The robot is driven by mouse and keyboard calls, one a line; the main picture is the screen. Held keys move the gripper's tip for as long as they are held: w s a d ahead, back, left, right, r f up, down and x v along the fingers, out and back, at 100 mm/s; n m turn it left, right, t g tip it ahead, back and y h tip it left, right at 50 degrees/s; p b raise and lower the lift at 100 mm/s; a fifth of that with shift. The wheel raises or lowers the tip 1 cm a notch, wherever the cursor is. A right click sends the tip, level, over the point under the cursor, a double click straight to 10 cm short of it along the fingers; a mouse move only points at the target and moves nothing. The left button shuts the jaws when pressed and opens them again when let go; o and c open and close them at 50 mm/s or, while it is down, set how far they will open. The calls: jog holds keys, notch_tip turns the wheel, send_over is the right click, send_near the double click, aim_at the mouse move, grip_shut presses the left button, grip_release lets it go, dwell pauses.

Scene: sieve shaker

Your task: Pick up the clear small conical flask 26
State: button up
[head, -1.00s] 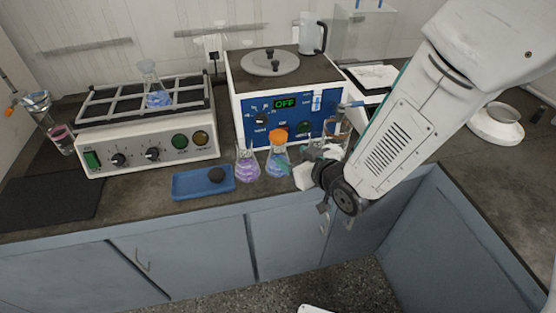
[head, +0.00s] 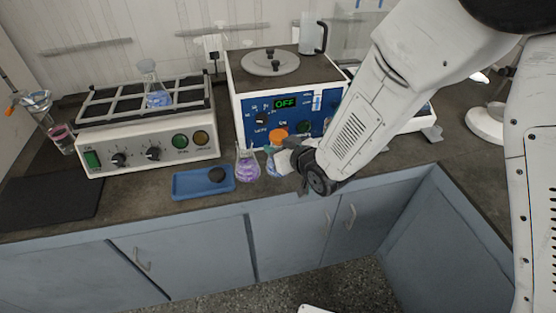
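A clear conical flask with purple liquid (head: 247,167) stands upright on the bench, just right of the blue tray. A third clear conical flask with blue liquid (head: 157,96) stands on the rack of the shaker at left. No number is legible on any flask.
A blue tray (head: 187,190) with a dark round piece (head: 216,174) lies at the front edge. The white-and-blue device (head: 262,107) reading OFF stands close behind the flasks. The shaker (head: 150,157) is at left, near a glass of pink liquid (head: 62,141).

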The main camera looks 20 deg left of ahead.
grip_shut()
jog(key=shift+r, duration=0.1)
